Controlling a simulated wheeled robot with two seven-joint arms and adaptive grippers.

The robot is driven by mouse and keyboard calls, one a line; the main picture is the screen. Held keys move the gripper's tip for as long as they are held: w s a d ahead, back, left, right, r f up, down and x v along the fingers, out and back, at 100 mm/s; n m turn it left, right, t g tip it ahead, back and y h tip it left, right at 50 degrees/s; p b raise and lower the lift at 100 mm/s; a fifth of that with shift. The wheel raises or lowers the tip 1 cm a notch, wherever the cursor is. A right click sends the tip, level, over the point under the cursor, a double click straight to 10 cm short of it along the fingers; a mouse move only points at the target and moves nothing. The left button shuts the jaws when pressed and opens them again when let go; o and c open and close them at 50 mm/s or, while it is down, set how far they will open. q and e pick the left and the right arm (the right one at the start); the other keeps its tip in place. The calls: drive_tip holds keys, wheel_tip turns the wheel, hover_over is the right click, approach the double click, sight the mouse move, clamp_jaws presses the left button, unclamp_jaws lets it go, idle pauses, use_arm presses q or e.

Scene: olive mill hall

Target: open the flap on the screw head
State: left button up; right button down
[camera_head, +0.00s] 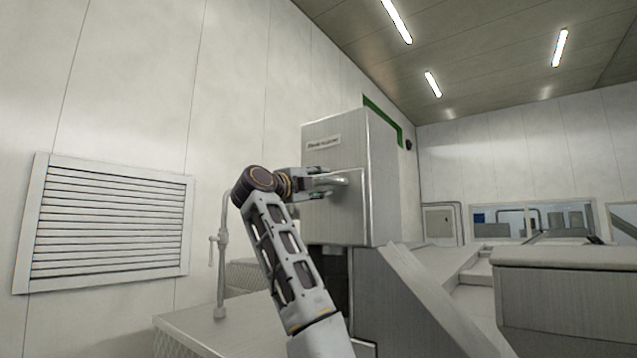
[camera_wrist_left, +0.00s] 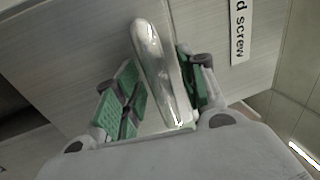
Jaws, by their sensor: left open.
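The screw head is a brushed-metal box (camera_head: 384,150) right of centre in the head view, with a small label (camera_head: 323,142) on its front. The front flap (camera_head: 315,222) looks closed. A shiny bar handle (camera_head: 335,179) sticks out from it. In the left wrist view the handle (camera_wrist_left: 158,70) runs between the green-padded fingers, with the label (camera_wrist_left: 240,28) at the upper right. My left gripper (camera_head: 318,184) is at the handle and open, its fingers (camera_wrist_left: 160,90) one on each side of it. Finger contact cannot be told. My right gripper is not in view.
A sloping metal chute (camera_head: 430,295) runs down right of the box's base. A metal cabinet (camera_head: 565,300) stands at the right. A pipe with a valve (camera_head: 222,260) stands left of my arm. A louvred vent (camera_head: 110,220) is on the left wall.

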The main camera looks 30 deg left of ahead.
use_arm(q)
clamp_jaws()
drive_tip(key=shift+s+f, duration=0.1)
drive_tip(key=shift+f, duration=0.05)
idle(0.4)
